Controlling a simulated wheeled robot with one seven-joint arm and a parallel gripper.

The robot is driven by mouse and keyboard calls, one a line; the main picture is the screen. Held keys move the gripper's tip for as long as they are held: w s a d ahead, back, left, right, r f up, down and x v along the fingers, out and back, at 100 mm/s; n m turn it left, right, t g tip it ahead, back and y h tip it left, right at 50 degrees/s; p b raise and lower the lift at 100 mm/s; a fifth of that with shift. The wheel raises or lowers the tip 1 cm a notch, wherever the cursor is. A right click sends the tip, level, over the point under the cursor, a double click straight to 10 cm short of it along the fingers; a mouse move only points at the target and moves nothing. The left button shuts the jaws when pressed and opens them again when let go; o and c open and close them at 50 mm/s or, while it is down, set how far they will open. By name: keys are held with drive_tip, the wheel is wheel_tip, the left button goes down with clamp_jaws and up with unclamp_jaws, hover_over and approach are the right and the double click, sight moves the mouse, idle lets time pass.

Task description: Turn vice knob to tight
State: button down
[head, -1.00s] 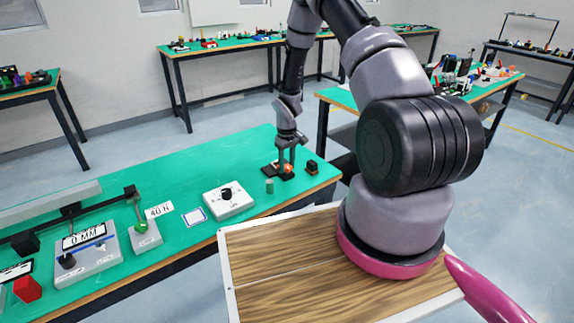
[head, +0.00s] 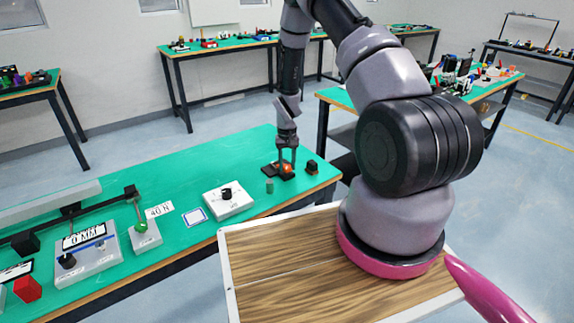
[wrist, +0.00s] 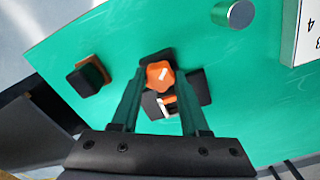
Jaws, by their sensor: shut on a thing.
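The vice knob (wrist: 160,75) is orange and lobed, with a white mark on top, in the middle of the wrist view. It sits on the black vice (wrist: 197,88) on the green table. In the head view the knob (head: 287,168) is a small orange spot near the table's right end. My gripper (wrist: 159,80) comes down over it, with one finger on each side. The fingers are shut on the knob. The exact contact at the fingertips is hard to make out. Another orange and white part of the vice shows just below the knob in the wrist view.
A small black block (wrist: 88,76) on a brown base stands left of the vice in the wrist view. A grey-green cylinder (head: 269,186) stands near the vice. A white box with a black dial (head: 228,203) is farther left. Green tabletop between them is bare.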

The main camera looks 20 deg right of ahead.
sight(287, 166)
idle(0.3)
drive_tip(key=shift+c, duration=2)
unclamp_jaws()
drive_tip(key=shift+r, duration=0.1)
wheel_tip(287, 166, up, 11)
drive_tip(key=shift+f, duration=0.2)
